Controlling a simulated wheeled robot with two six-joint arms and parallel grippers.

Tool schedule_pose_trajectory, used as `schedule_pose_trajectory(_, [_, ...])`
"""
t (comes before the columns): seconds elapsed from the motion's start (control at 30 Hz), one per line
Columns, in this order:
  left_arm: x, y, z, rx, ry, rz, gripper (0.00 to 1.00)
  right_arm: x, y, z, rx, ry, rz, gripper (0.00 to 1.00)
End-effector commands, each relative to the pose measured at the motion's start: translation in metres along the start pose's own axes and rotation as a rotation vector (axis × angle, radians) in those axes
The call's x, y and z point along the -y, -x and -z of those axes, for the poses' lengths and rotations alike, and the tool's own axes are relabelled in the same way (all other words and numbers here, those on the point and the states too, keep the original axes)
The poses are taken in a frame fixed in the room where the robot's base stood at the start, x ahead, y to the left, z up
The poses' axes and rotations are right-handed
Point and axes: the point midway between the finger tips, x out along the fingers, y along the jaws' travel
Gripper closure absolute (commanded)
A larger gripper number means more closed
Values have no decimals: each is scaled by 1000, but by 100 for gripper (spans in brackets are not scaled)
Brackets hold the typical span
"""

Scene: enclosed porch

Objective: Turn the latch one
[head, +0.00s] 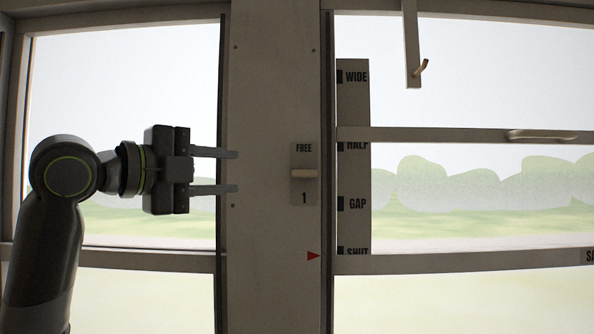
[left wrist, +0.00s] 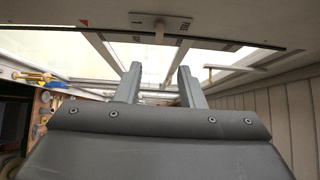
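The latch labelled 1 is a small grey plate (head: 305,192) on the wide post, marked FREE at the top and 1 below. Its short beige lever (head: 305,173) lies level across the plate. My left gripper (head: 237,170) is open and empty, its fingers pointing right, left of the latch and apart from it in the picture. In the left wrist view, the open fingers (left wrist: 161,83) show, with the latch plate (left wrist: 175,25) and its lever (left wrist: 159,32) beyond them. My right gripper is in neither view.
Right of the post, a strip (head: 354,180) carries the words WIDE, HALF, GAP and SHUT. A red pointer (head: 313,256) is on the post. A hook (head: 419,70) hangs at the upper right, above a sash rail with a beige handle (head: 540,135). The space between gripper and latch looks clear.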

Motion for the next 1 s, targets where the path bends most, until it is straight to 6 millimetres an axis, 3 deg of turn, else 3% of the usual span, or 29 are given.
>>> schedule_pose_trajectory(0.6, [4,-121,0,-2,8,-3,65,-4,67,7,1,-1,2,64])
schedule_pose_trajectory(0.8, [2,-147,0,0,6,-3,65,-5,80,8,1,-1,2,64])
schedule_pose_trajectory(1.0, [0,-158,0,1,4,-2,65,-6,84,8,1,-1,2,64])
